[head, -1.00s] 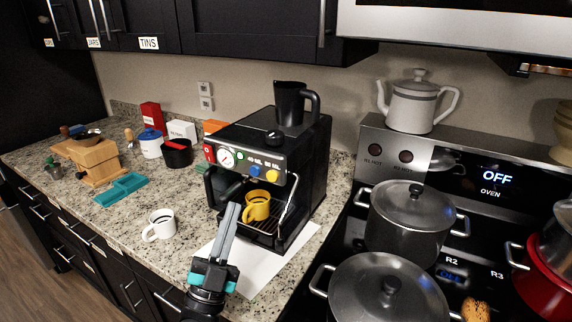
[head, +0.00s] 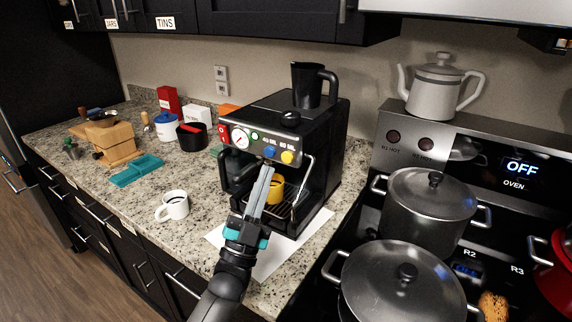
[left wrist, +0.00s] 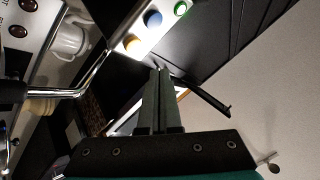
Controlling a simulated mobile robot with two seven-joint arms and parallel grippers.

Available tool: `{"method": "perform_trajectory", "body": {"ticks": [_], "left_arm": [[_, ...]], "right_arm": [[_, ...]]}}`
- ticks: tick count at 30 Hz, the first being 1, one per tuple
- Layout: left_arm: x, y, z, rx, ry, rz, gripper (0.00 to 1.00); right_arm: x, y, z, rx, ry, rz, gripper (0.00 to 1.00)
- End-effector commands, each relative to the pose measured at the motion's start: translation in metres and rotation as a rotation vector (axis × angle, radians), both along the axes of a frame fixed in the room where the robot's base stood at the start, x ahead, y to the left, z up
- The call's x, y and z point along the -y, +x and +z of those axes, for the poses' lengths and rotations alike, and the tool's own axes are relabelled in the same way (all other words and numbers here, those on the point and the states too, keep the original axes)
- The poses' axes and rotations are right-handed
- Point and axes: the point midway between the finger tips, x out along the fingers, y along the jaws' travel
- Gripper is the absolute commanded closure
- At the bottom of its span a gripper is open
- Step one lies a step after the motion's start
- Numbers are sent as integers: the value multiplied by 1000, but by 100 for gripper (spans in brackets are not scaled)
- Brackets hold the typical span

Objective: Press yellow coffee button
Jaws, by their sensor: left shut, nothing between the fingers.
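The black coffee machine (head: 325,150) stands on the granite counter. Its front panel has a yellow button (head: 288,157) at the right end, right of a blue button (head: 270,152). In the left wrist view the yellow button (left wrist: 132,44) is above and left of my fingertips, beside the blue button (left wrist: 153,19). My left gripper (head: 267,172) is shut and empty, its tips just below the panel, lower left of the yellow button. It also shows in the left wrist view (left wrist: 161,75), apart from the button. My right gripper is not in view.
A yellow mug (head: 277,188) stands in the machine, partly hidden by my fingers. A metal steam wand (head: 305,185) hangs at its right front. A white mug (head: 174,206) is on the counter. Pots (head: 432,212) stand on the stove at right.

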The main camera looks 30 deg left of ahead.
Motion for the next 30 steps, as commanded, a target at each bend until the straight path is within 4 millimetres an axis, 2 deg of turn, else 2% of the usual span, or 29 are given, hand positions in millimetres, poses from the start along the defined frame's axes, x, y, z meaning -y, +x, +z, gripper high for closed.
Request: {"method": "perform_trajectory", "body": {"ticks": [3, 10, 30], "left_arm": [[1, 15, -2, 2, 0, 0, 100], [2, 31, -1, 1, 1, 0, 100], [3, 33, 0, -1, 1, 0, 100]], "right_arm": [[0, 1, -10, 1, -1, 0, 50], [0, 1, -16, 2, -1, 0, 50], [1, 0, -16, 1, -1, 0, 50]]}}
